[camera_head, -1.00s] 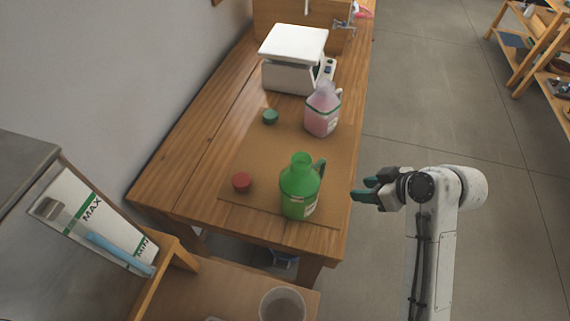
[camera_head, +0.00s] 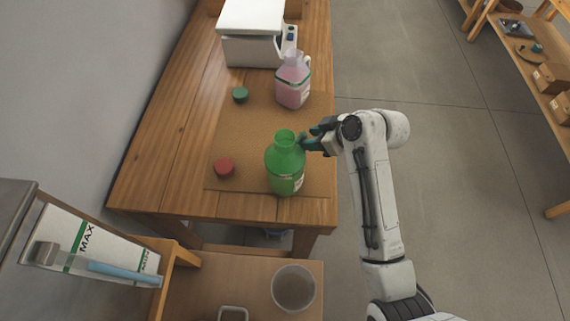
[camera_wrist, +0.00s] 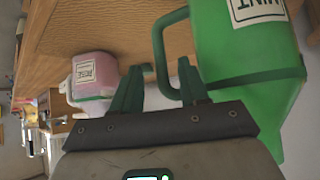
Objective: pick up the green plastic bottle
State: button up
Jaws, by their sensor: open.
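The green plastic bottle (camera_head: 285,167) stands upright and open-topped near the front edge of the wooden table. Its label and handle show in the wrist view, where the bottle (camera_wrist: 240,50) fills the upper right. My gripper (camera_head: 312,138) is at the right of the bottle, near its upper part. In the wrist view my gripper (camera_wrist: 152,85) is open, with one finger close to the bottle's handle and the other to the left of it. I cannot tell whether a finger touches the handle. Nothing is held.
A pink-filled bottle (camera_head: 293,82) stands farther back on the brown mat (camera_head: 262,118). A red cap (camera_head: 224,168) and a green cap (camera_head: 240,95) lie left of the bottles. A round container (camera_head: 293,288) is on the lower surface in front.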

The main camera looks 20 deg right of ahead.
jog(key=shift+x, duration=1.85)
jog(key=shift+s+f, duration=0.1)
jog(key=shift+s, duration=0.05)
jog(key=shift+c, duration=0.3)
grip_shut()
